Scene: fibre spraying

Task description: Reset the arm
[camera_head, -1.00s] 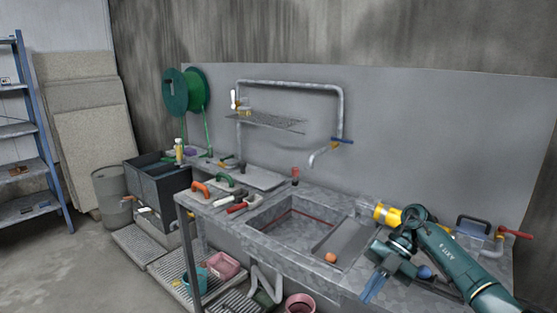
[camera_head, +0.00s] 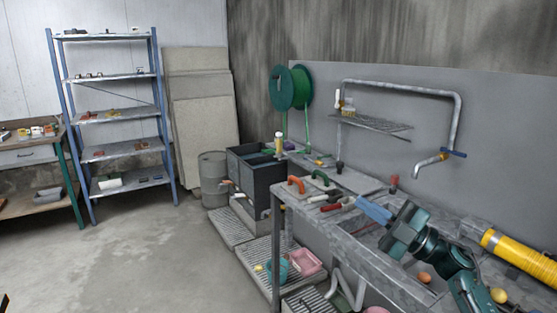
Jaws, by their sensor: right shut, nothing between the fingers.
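My right arm comes in from the lower right, over the sink bench (camera_head: 345,238). My right gripper (camera_head: 372,209) has pale blue fingers that point left and up. They are shut with nothing between them. The gripper is in front of the sink and hides much of it. Its fingertips appear near the tools with red and black handles (camera_head: 332,202); I cannot tell the gap in depth.
A yellow cylinder (camera_head: 520,258) lies at the right of the bench, near my arm. A pipe with a tap (camera_head: 430,160) hangs on the wall behind. A blue shelf (camera_head: 115,117) and a wooden table (camera_head: 32,151) stand at the left. The floor between is clear.

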